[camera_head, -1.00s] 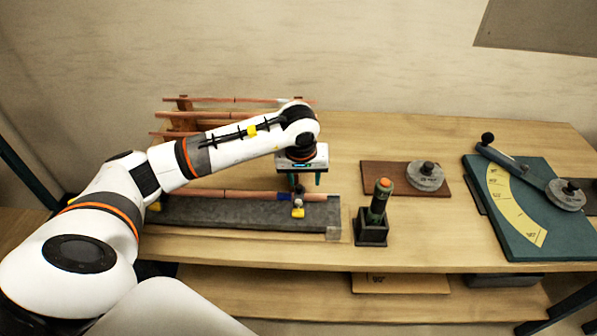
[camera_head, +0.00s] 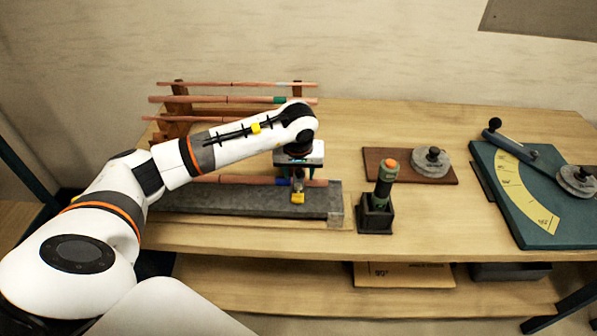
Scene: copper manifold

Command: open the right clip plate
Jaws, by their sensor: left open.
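The right clip plate (camera_head: 298,196), with a yellow tab, sits on the front of the grey block (camera_head: 240,201) near its right end. A copper pipe (camera_head: 233,179) lies along the block and passes at the clip. My left gripper (camera_head: 299,173) is open and points down right at the pipe and clip. Its fingertips are small and partly hidden, so I cannot tell whether they touch the clip. The left part of the block is hidden behind my left arm. My right gripper is not in view.
A rack with several copper pipes (camera_head: 200,100) stands behind my arm. A brown board (camera_head: 381,164) and a teal bending plate (camera_head: 520,225) lie farther right.

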